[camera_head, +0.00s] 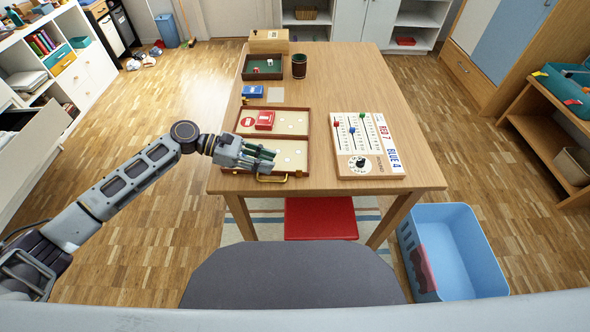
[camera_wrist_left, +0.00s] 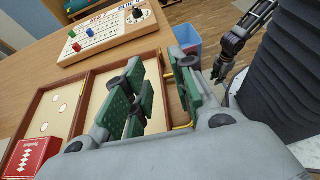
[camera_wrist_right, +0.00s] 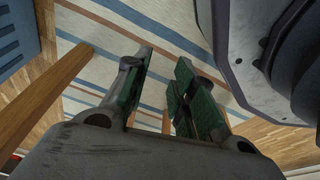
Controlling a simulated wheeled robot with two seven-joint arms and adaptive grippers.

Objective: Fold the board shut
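The folding board (camera_head: 307,152) lies open on the table as a shallow brown-framed case with two pale halves. A brass handle (camera_head: 272,179) is on its near edge; the handle also shows in the left wrist view (camera_wrist_left: 182,127). My left gripper (camera_head: 270,158) is over the near half, just behind the handle, and open with a gap between its green pads (camera_wrist_left: 160,92). I cannot tell whether it touches the board. A red box (camera_head: 264,120) sits on the far half. My right gripper (camera_wrist_right: 157,95) is open and empty above the rug, outside the head view.
A scoring board (camera_head: 350,125) with coloured pegs and a dial stands right of the folding board. Behind are a blue box (camera_head: 252,91), a dark dice tray (camera_head: 262,75) and a dark cup (camera_head: 299,66). A red stool (camera_head: 320,218) and blue bin (camera_head: 470,255) are below.

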